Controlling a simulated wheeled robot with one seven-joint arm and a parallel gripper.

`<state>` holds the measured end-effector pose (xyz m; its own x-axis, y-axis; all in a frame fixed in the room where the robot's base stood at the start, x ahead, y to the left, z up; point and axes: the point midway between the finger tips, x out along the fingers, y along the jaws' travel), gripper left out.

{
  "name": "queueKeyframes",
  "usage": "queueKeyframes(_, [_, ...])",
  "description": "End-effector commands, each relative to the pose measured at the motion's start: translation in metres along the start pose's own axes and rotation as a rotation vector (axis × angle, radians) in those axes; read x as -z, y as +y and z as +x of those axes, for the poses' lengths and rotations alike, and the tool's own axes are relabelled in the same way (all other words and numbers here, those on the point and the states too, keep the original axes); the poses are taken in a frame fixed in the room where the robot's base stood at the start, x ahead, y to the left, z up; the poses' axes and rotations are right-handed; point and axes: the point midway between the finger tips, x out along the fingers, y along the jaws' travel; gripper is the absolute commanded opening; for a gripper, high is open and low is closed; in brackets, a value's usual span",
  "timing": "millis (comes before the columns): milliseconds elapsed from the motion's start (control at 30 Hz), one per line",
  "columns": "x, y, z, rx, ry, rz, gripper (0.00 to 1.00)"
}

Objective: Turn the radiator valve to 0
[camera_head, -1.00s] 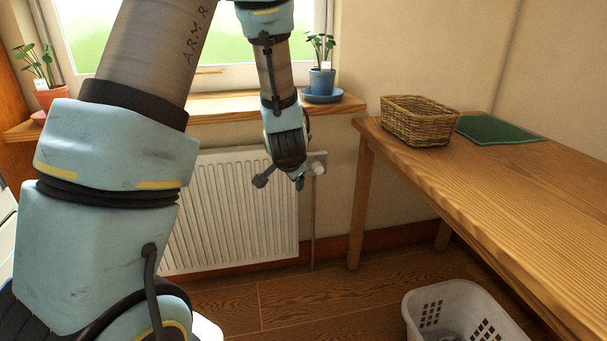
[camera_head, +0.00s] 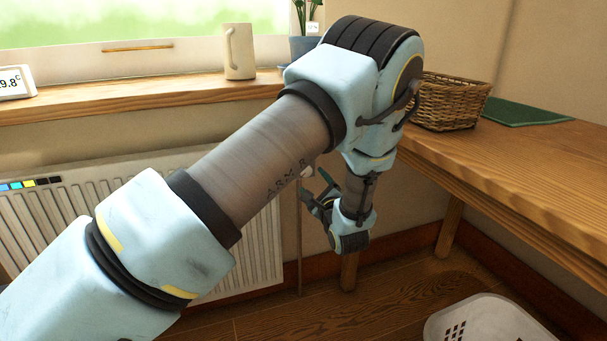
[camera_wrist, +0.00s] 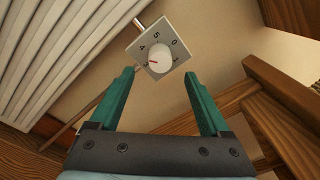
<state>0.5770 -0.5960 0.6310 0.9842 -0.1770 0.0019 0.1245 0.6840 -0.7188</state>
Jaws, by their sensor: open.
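The radiator valve's white round knob (camera_wrist: 162,63) sits on a square grey dial plate (camera_wrist: 158,38) with printed digits, in the wrist view. The red mark on the knob points left, towards the 3; the 0 is at the plate's upper right. My gripper (camera_wrist: 159,74) has its two green fingers spread, with the knob appearing between and just beyond the tips. No contact shows. In the head view my gripper (camera_head: 323,192) is beside the radiator's right end, and a bit of the white knob (camera_head: 307,172) shows, partly hidden by my arm.
The ribbed white radiator (camera_head: 262,262) is under the window sill (camera_head: 130,98), which holds a mug (camera_head: 239,52) and a display (camera_head: 16,83). A wooden table (camera_head: 480,165) with a wicker basket (camera_head: 452,102) stands right of my gripper. A white laundry basket (camera_head: 480,322) is on the floor.

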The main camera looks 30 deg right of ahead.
Motion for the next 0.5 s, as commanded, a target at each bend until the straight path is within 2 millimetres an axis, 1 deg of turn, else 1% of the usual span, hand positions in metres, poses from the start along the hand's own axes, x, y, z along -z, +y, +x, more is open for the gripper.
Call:
queueKeyframes(33, [0.0,0.002,0.011,-0.001,-0.002,-0.003,0.81])
queueKeyframes(100, [0.0,0.002,0.025,-0.001,-0.003,-0.002,0.81])
queueKeyframes(300, [0.0,0.001,0.057,-0.001,-0.001,-0.003,0.81])
queueKeyframes(400, [0.0,0.001,0.068,-0.001,-0.001,-0.002,0.81])
queueKeyframes(500, [0.0,0.0,0.074,0.0,0.001,-0.002,0.81])
